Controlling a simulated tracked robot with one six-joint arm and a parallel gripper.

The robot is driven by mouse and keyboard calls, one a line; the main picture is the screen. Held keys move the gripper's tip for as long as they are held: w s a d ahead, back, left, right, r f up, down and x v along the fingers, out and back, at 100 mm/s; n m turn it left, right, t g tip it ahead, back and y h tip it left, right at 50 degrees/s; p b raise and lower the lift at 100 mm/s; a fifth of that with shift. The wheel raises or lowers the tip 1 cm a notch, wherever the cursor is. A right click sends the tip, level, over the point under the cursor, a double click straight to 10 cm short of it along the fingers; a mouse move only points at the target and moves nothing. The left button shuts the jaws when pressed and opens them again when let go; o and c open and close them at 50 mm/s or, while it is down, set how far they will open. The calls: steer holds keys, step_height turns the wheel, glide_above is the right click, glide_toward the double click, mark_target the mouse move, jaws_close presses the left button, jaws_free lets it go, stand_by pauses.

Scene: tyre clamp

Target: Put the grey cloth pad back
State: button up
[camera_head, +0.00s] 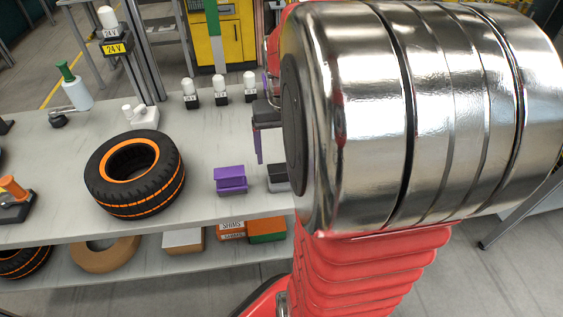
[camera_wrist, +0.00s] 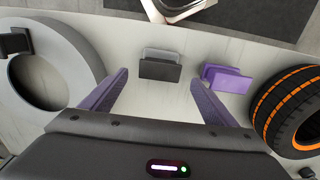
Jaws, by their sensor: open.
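A grey pad (camera_head: 278,172) with a darker front part sits on the bench, partly cut off by my arm in the head view. In the wrist view the grey pad (camera_wrist: 161,55) shows a light grey piece behind a dark block (camera_wrist: 160,71). My gripper (camera_wrist: 159,79) has two purple fingers, spread wide with nothing between them. The pad lies ahead of the fingertips, in line with the gap. In the head view my gripper (camera_head: 260,130) is mostly hidden behind my arm and appears above the bench, apart from the pad.
A purple block (camera_head: 230,180) stands just beside the pad; it also shows in the wrist view (camera_wrist: 227,79). A black and orange tyre (camera_head: 135,174) lies farther left. A grey ring (camera_wrist: 88,60) is at the wrist view's left. White-topped posts (camera_head: 220,90) stand behind.

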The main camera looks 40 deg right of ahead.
mark_target(283, 168)
step_height(283, 168, up, 5)
steer(key=shift+r, duration=0.1)
stand_by(0.7)
steer(key=s+a+r+n+t, duration=0.1)
steer(key=s+a+n+t, duration=0.1)
steer(key=a, duration=0.9)
steer(key=s+a+n+t, duration=0.2)
steer(key=a+n+t, duration=0.1)
steer(key=a, duration=0.9)
steer(key=shift+a+r+n, duration=0.25)
steer(key=shift+r+n, duration=0.15)
steer(key=shift+n, duration=0.5)
